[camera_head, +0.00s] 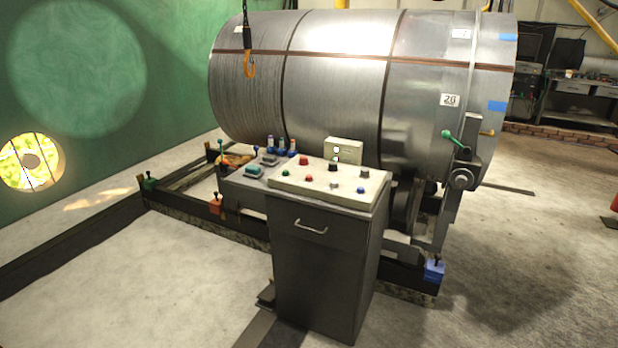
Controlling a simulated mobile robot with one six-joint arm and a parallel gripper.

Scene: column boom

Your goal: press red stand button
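A grey control stand (320,265) with a cream sloped top panel (325,196) stands upright on the floor near the picture's middle. A larger red button (304,160) sits at the panel's back left. A smaller red button (309,178) is in the row nearer the front. A green button (285,173), a blue button (360,189) and dark knobs (334,167) share the panel. No button is covered. I cannot tell whether any is pressed. My gripper is not in view.
A large metal drum (340,75) lies behind the stand on a dark low frame (400,278). An orange hook (249,66) hangs at the drum's left. A green lever (453,138) is at its right end. Pale floor (150,270) is open in front, left and right.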

